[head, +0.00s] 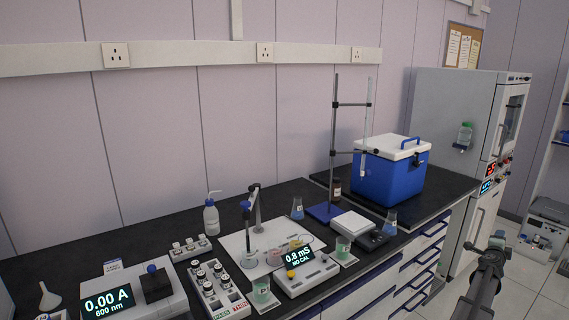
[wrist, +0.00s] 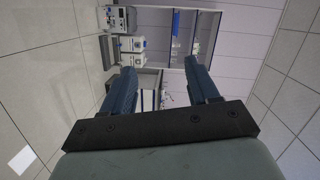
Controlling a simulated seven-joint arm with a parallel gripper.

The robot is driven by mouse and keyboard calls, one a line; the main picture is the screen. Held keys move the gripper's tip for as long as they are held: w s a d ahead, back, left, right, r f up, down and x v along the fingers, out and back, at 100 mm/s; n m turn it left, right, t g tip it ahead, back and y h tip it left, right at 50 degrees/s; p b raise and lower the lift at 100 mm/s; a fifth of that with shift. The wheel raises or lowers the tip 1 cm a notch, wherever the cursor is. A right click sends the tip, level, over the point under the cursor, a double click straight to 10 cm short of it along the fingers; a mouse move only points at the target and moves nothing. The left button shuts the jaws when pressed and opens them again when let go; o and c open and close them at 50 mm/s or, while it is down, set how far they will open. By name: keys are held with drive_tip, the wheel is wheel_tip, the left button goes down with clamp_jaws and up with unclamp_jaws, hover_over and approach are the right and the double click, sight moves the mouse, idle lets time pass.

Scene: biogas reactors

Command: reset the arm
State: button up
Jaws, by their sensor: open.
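My gripper (wrist: 160,80) shows in the wrist view with its two blue-grey fingers spread apart and nothing between them. In the head view my arm (head: 488,265) is at the lower right, over the floor beside the bench front and clear of the bench top. The fingertips cannot be made out clearly in the head view. Beyond the fingers, the wrist view shows the floor, a wall and shelving, turned sideways.
The black bench (head: 110,262) carries a meter reading 0.8 mS (head: 305,272), a 0.00 A photometer (head: 130,295), a vial rack (head: 215,290), beakers, a wash bottle (head: 211,217), a stand (head: 334,150) and a blue cool box (head: 388,175). A tall grey cabinet (head: 450,115) stands at right.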

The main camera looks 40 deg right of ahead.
drive_tip(key=w+a+f+n+t+y, duration=0.2)
drive_tip(key=w+a+f+n+y, duration=0.4)
drive_tip(key=a+f, duration=0.65)
drive_tip(key=w+a+f+n+t+y, duration=0.1)
drive_tip(key=w+a+f+n+y, duration=0.15)
drive_tip(key=w+a+f, duration=1)
drive_tip(key=w+a+f+n+g+y, duration=0.1)
drive_tip(key=a+f+n+y, duration=0.25)
drive_tip(key=a+f, duration=0.85)
drive_tip(key=w+a+f+n+g+y, duration=0.1)
drive_tip(key=a+f+n+y, duration=0.4)
drive_tip(key=a, duration=1)
drive_tip(key=s+a+f+n+g+y, duration=0.15)
drive_tip(key=a+f+n, duration=0.25)
drive_tip(key=a, duration=1)
drive_tip(key=a+f+n+g, duration=0.3)
drive_tip(key=a+f, duration=0.1)
drive_tip(key=a, duration=1)
drive_tip(key=s+a+r+n+g+h, duration=0.1)
drive_tip(key=s+a+n+g, duration=0.5)
drive_tip(key=s+a, duration=1.1)
drive_tip(key=shift+r+n+h, duration=0.35)
drive_tip(key=shift+n, duration=0.35)
